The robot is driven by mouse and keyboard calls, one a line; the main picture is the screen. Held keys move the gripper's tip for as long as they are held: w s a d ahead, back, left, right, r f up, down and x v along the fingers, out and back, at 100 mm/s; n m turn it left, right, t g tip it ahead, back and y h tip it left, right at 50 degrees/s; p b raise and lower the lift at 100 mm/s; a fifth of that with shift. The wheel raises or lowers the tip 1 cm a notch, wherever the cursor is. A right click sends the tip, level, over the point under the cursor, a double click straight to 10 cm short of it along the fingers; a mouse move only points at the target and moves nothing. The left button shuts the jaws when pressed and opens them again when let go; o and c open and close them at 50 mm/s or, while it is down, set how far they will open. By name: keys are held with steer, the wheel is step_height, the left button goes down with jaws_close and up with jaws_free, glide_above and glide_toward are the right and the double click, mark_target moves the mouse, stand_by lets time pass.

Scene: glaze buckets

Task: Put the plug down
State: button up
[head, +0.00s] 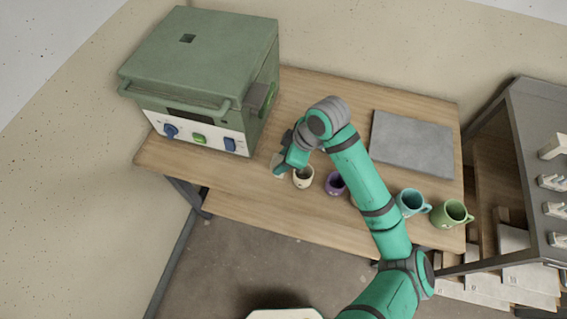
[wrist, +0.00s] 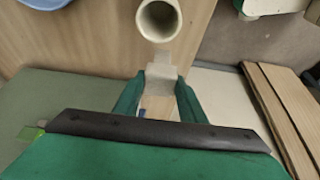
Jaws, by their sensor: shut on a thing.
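The plug is a small pale beige block (wrist: 161,73) between my fingertips in the wrist view. My gripper (wrist: 158,95) is shut on it. In the head view, my gripper (head: 281,166) is at the left part of the table, between the green kiln and a cream cup; a pale bit of the plug (head: 277,159) shows beside the fingers. The fingers and arm hide part of it, and I cannot tell whether it touches the table. The kiln (head: 205,60) has a small dark square hole in its top.
The cream cup (head: 303,178) stands close to my gripper. A purple mug (head: 335,185), a teal mug (head: 410,202) and a green mug (head: 452,214) line the table's front edge. A grey slab (head: 411,143) lies at the back right. Bare wood (head: 300,95) shows behind my arm.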

steer(key=shift+w+d+f, duration=0.1)
steer(key=shift+w+f, duration=0.2)
steer(key=shift+f, duration=0.05)
steer(key=shift+w+f, duration=0.15)
steer(key=shift+f, duration=1.55)
steer(key=shift+f, duration=0.15)
steer(key=o, duration=1.4)
steer(key=shift+d+r, duration=0.15)
steer(key=shift+r, duration=0.4)
steer(key=v, duration=1.1)
steer(key=shift+r, duration=0.15)
